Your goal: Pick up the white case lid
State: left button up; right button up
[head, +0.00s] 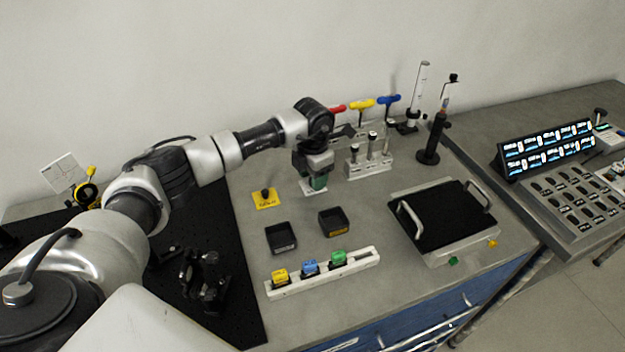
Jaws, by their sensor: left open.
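The white case lid (306,190) is a small pale plate lying on the grey bench, mostly hidden under my left gripper. My left gripper (316,183) points down right over it, with its jaws open. Its fingers are small and dark here, and I cannot tell whether they touch the lid. A similar yellow lid (259,204) with a black knob lies to the left. Two open black cases stand nearer the front, one with a pale label (281,238) and one with a yellow label (334,222). My right gripper is not in view.
A white rack (361,262) with yellow, blue and green blocks lies at the front. A metal stand (368,167) with vials is close right of the gripper. Coloured-handled tools (362,104) stand behind. A black-topped tray (440,217) with two handles is at the right.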

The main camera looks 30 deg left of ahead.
pick_arm(q)
jog(key=shift+f, duration=0.25)
jog(key=c, duration=0.9)
jog(key=shift+r, duration=0.15)
